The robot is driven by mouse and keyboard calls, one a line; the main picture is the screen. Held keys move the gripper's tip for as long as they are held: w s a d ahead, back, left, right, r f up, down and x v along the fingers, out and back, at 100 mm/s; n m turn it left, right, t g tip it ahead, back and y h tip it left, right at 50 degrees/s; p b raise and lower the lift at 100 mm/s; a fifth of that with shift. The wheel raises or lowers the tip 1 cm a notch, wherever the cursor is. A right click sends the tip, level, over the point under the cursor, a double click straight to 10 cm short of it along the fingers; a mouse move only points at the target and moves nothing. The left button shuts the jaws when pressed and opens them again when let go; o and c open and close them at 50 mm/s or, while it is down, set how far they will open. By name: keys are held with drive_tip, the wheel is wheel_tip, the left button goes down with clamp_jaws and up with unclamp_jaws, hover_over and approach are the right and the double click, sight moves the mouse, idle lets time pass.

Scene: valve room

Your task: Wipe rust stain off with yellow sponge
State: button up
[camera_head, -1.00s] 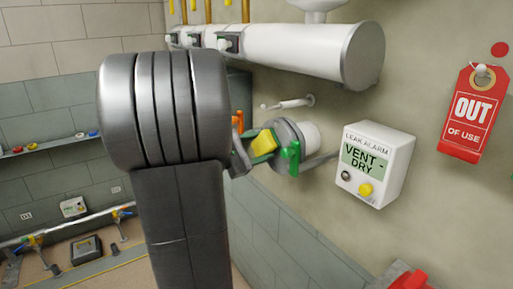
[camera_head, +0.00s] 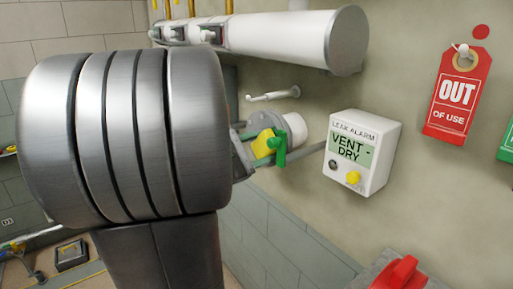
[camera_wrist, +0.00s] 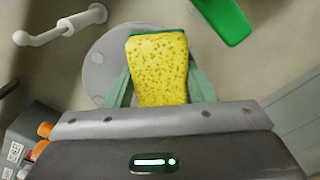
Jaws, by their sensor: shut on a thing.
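The yellow sponge (camera_wrist: 158,68) is between the fingers of my gripper (camera_wrist: 160,88), which is shut on it. A thin green layer shows along the sponge's far edge in the wrist view. In the head view the sponge (camera_head: 263,144) is partly hidden by my green fingers (camera_head: 279,148) and stands close to the wall. A round grey disc (camera_wrist: 100,68) lies beyond the sponge's left side in the wrist view; I cannot tell whether the sponge touches it. I cannot make out a rust stain in these frames.
A leak alarm box (camera_head: 361,152) is on the wall right of my gripper. A white spout (camera_head: 273,95) and a big white pipe (camera_head: 290,38) are above. A red out-of-use tag (camera_head: 458,95) hangs at right. A red-handled thing (camera_head: 400,275) is below.

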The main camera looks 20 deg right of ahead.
drive_tip(key=w+a, duration=0.2)
drive_tip(key=w, duration=0.5)
drive_tip(key=shift+w+a+b, duration=0.15)
drive_tip(key=shift+a+b, duration=0.15)
idle(0.4)
drive_tip(key=shift+v, duration=2.9)
drive_tip(key=shift+a, duration=0.1)
drive_tip(key=shift+v, duration=1.45)
